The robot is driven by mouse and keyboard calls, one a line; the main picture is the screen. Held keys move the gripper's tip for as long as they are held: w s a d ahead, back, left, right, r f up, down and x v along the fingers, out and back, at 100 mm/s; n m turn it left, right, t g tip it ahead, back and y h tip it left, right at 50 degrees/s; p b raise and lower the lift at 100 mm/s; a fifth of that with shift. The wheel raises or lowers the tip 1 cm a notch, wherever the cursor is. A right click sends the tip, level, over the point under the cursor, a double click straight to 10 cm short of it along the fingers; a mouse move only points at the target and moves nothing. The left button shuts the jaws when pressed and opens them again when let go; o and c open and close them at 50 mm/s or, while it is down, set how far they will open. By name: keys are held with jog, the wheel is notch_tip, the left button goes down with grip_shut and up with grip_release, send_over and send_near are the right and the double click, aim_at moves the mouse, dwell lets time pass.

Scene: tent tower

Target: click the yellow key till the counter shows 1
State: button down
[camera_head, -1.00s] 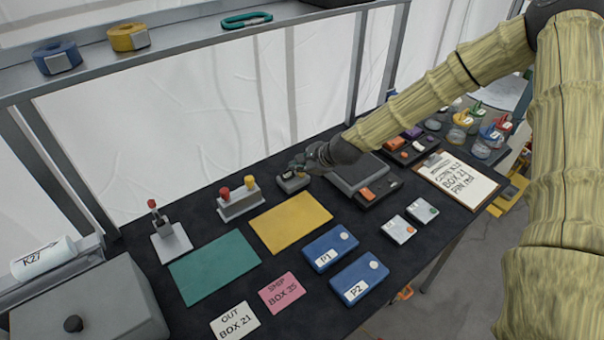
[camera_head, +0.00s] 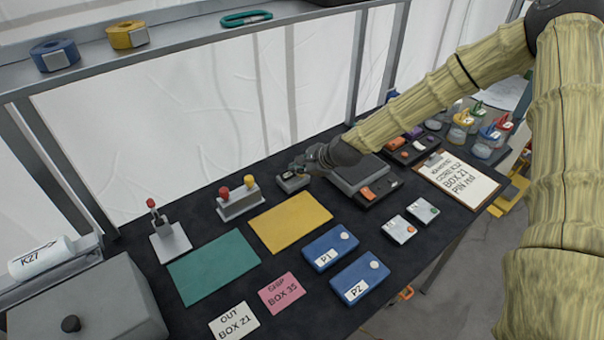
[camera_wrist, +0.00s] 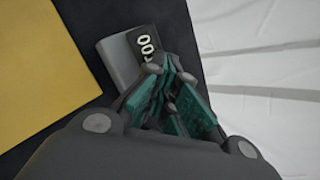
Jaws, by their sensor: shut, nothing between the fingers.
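The counter (camera_head: 292,182) is a small grey box with a dark top, on the dark table behind the yellow mat. In the wrist view its grey body (camera_wrist: 119,62) shows, with a black display (camera_wrist: 146,42) whose visible digits read "00"; the rest is covered by my fingers. My gripper (camera_head: 300,167) is shut and empty, its tips at or just above the right part of the counter. In the wrist view my gripper (camera_wrist: 172,100) shows its teal finger pads together. No yellow key shows on the counter; the fingers hide part of its top. I cannot tell whether they touch it.
A stand with a red and a yellow knob (camera_head: 240,203) is left of the counter. The yellow mat (camera_head: 290,222) lies in front. A grey device with an orange key (camera_head: 368,192) is to the right, under my arm. A shelf (camera_head: 190,42) runs above the back edge.

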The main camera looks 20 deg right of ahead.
jog(key=shift+r, duration=0.1)
dwell(0.4)
jog(key=shift+r+p, duration=0.55)
jog(key=shift+r, duration=0.2)
jog(key=shift+r, duration=0.1)
jog(key=shift+r+p, duration=1.6)
jog(key=shift+r, duration=0.85)
